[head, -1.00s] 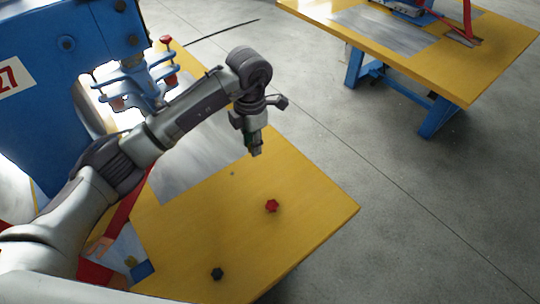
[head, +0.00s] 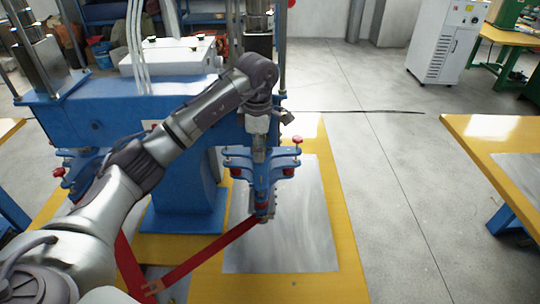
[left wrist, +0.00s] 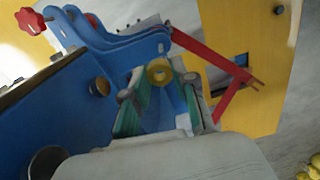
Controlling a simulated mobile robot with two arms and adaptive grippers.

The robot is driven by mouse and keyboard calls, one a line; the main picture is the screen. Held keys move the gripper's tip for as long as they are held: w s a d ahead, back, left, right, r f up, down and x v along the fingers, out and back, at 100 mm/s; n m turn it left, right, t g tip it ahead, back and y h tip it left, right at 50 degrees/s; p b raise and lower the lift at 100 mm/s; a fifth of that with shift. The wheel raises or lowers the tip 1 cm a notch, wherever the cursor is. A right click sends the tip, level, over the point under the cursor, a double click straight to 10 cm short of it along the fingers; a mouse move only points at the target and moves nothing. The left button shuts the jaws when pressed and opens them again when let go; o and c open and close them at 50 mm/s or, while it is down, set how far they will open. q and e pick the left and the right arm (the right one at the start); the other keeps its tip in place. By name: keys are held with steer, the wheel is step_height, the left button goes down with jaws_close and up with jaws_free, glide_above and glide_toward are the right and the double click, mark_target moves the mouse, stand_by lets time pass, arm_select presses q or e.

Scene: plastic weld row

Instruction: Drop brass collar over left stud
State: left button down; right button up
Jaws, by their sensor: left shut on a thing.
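The brass collar (left wrist: 159,72) shows in the left wrist view as a yellow ring with its hole visible, between the green-padded fingers of my left gripper (left wrist: 152,88). The gripper is shut on it. In the head view my left gripper (head: 260,150) hangs in front of the blue clamp fixture (head: 262,172) of the press; the collar is too small or hidden to make out there. I cannot make out the left stud in either view. My right gripper is not in view.
The blue press frame (head: 110,115) stands close behind my left arm. A red knob (head: 296,140) sticks up at the fixture's right. A red bar (head: 205,252) crosses the yellow table (head: 345,250) below, which carries a grey metal plate (head: 300,235).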

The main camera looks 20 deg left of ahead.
arm_select(q)
steer(key=shift+s+a+f+b, duration=0.1)
steer(key=shift+f+b, duration=0.2)
steer(key=shift+f, duration=0.2)
steer(key=shift+f+b, duration=0.5)
steer(key=shift+f, duration=0.2)
step_height(320, 180, down, 2)
steer(key=shift+f+b, duration=0.1)
steer(key=shift+b, duration=0.5)
steer(key=shift+f, duration=0.2)
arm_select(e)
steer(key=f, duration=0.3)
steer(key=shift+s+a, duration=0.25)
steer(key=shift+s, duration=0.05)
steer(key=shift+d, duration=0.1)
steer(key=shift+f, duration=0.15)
arm_select(q)
steer(key=shift+f+b, duration=0.9)
steer(key=shift+f, duration=0.05)
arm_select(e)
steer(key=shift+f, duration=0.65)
